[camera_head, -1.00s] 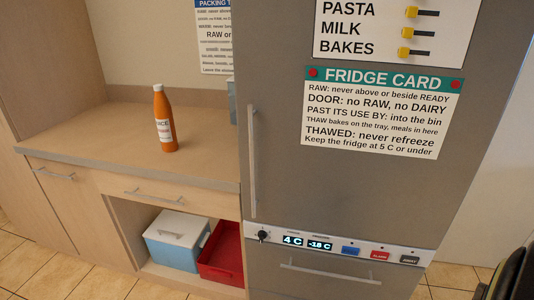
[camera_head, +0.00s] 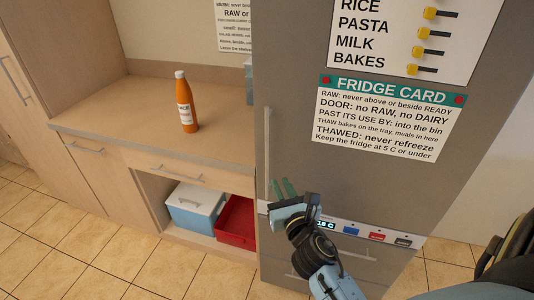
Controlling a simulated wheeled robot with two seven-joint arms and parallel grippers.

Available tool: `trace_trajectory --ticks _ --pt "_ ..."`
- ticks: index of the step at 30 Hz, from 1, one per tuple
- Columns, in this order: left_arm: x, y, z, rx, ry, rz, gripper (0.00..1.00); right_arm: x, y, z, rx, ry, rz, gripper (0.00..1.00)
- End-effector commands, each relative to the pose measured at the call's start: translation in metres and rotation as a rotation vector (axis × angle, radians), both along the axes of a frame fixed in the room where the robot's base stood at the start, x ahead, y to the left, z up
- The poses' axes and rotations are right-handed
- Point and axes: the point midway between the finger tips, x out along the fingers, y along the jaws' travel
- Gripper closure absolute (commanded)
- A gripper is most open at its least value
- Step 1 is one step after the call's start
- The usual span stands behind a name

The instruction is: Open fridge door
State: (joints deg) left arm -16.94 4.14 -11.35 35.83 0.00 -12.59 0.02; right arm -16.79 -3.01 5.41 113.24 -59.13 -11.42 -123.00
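The fridge door (camera_head: 300,130) is a tall grey panel, shut. Its vertical bar handle (camera_head: 267,145) runs along the door's left edge. My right gripper (camera_head: 284,188) has come up from below, its green fingertips just right of the handle's lower end. The fingers look apart, with nothing seen between them. I cannot tell whether they touch the handle or door. The gripper and wrist hide part of the control strip. My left gripper is not in view.
A control strip (camera_head: 400,241) with buttons crosses the fridge below the door. An orange bottle (camera_head: 187,110) stands on the wooden counter (camera_head: 120,105) at left. A blue-white cooler (camera_head: 195,205) and red bin (camera_head: 237,222) sit beneath. Tiled floor (camera_head: 70,245) is clear in front.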

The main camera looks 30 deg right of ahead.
Motion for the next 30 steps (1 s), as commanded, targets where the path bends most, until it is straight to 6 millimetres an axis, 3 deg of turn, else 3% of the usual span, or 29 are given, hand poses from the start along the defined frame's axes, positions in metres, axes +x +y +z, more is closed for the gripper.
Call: trace_trajectory --ticks 18,24,30 --pt "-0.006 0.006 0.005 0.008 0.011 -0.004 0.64 0.106 -0.03 0.0 0.005 -0.001 0.0 0.85" --pt "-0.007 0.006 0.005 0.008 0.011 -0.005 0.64 0.122 -0.034 -0.001 0.004 0.0 0.002 0.85" --pt "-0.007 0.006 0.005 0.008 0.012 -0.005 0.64 0.124 -0.035 -0.001 0.005 0.0 0.002 0.85"
